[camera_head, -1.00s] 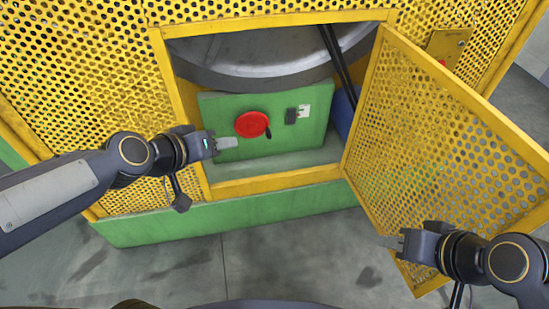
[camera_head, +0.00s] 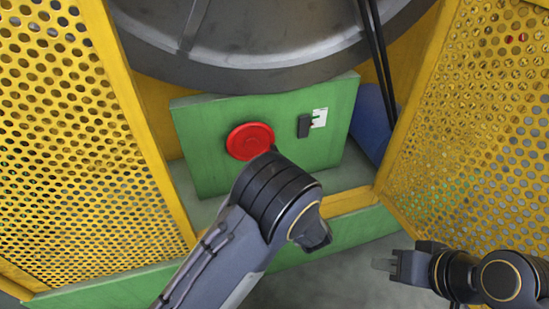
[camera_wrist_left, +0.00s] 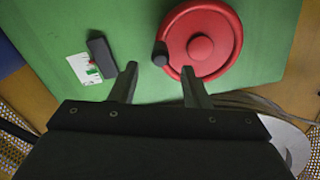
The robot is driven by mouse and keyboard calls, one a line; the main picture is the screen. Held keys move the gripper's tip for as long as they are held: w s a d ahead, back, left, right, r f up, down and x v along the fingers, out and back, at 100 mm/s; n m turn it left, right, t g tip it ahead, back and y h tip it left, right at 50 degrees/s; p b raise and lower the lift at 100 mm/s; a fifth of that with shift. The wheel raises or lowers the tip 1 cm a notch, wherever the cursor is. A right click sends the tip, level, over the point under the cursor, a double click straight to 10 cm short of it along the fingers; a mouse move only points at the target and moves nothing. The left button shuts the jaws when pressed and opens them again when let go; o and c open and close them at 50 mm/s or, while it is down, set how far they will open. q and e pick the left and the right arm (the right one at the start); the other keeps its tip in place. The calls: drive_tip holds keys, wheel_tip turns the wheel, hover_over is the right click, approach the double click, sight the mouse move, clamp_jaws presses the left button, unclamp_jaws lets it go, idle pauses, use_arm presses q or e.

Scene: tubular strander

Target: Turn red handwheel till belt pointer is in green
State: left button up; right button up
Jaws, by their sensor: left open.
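The red handwheel (camera_head: 250,141) sits on a green panel (camera_head: 200,150) inside the opening; it also shows in the left wrist view (camera_wrist_left: 201,42). Its black knob (camera_wrist_left: 160,55) is at the wheel's left rim in the wrist view. My left gripper (camera_wrist_left: 157,78) is open, its fingertips close to the knob and the wheel's rim; contact cannot be told. In the head view my left wrist hides that gripper. The dark pointer block (camera_head: 304,126) sits by a white scale (camera_head: 320,117), where the wrist view shows green and red marks (camera_wrist_left: 93,70). My right gripper (camera_head: 384,265) is at the lower right, away from the panel.
Yellow perforated guards stand left (camera_head: 80,130) and right (camera_head: 480,130), the right one an open door. A large grey drum (camera_head: 260,40) is above the panel. Black belts (camera_head: 378,50) and a blue cylinder (camera_head: 372,120) are right of it.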

sight(253, 146)
use_arm(q)
drive_tip(key=b+x, duration=0.2)
drive_tip(key=x, duration=0.5)
drive_tip(key=shift+c, duration=0.4)
clamp_jaws()
